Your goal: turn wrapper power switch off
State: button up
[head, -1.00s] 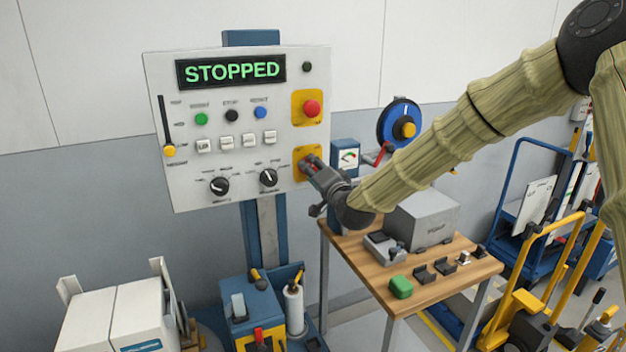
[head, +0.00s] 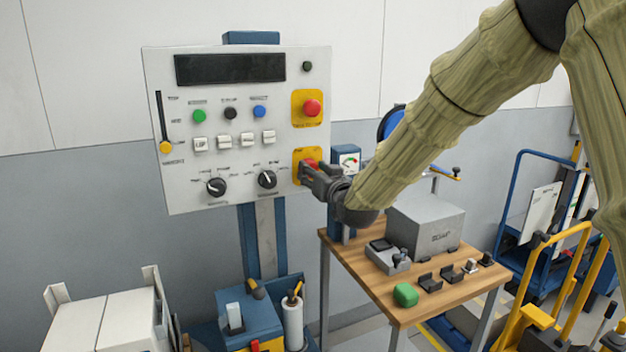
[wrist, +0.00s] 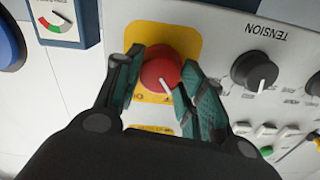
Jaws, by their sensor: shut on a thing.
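The wrapper control panel (head: 225,90) is a white board on a blue post. Its display (head: 230,69) is dark and blank. The power switch is a red rotary knob (wrist: 160,72) with a white pointer line, on a yellow plate (wrist: 190,40) at the panel's lower right. My gripper (wrist: 162,88) is shut on this red knob, one finger on each side, and the white line slants toward the right finger. In the head view, my gripper (head: 312,175) covers much of the knob and its yellow plate.
A red emergency button (head: 312,108) sits above the knob. The tension dial (wrist: 254,70) is beside it. A gauge (head: 349,162) and a wooden bench (head: 400,305) with a grey box (head: 428,227) stand to the right.

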jog(key=shift+f+n+b, duration=0.1)
jog(key=shift+n+b, duration=0.3)
jog(key=shift+n, duration=0.4)
jog(key=o, duration=1)
jog(key=shift+s, duration=0.1)
jog(key=v, duration=1.2)
